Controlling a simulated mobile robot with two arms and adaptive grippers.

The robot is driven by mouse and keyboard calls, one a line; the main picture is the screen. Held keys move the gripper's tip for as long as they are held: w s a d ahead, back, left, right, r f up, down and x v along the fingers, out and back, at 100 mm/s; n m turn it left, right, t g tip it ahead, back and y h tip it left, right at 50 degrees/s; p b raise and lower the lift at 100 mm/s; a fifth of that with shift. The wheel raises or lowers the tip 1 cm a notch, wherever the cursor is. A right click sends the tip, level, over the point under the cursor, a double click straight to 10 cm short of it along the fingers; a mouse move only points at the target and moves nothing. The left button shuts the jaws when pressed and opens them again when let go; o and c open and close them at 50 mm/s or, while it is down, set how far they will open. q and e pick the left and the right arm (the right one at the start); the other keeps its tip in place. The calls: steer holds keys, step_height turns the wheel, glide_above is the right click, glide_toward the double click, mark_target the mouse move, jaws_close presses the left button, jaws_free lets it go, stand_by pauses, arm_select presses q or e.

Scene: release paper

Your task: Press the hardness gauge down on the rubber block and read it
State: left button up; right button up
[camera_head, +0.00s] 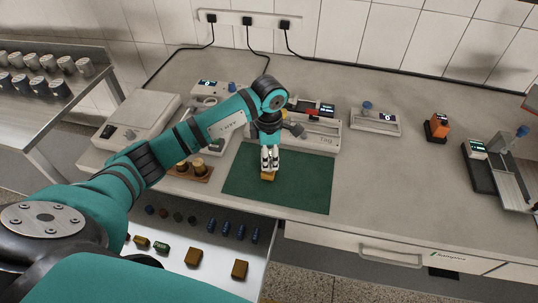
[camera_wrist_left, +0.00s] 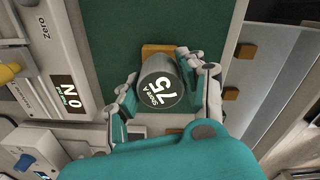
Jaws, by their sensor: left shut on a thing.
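The hardness gauge (camera_wrist_left: 158,82) is a grey cylinder between the fingers of my left gripper (camera_head: 269,160). In the left wrist view, its round face reads "75" with "Shore A". My left gripper is shut on it, with one finger on each side. The ochre rubber block (camera_head: 268,176) lies on the green mat (camera_head: 305,189), directly below the gripper. In the left wrist view, the block (camera_wrist_left: 152,49) shows partly from under the gauge. Whether the gauge's foot touches the block is hidden. My right gripper is not in view.
An open drawer (camera_head: 215,238) in front holds several blocks and small blue and dark pieces. A brown holder (camera_head: 190,172) with brass pieces stands left of the mat. Instruments, including a white display unit (camera_head: 375,122), stand behind. The bench right of the mat is mostly clear.

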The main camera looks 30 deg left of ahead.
arm_select(q)
steer(key=shift+s+f, duration=0.15)
steer(key=shift+f, duration=0.05)
stand_by(0.6)
steer(key=o, duration=1.3)
steer(key=shift+c, duration=0.2)
steer(key=shift+r, duration=0.1)
step_height(320, 180, up, 12)
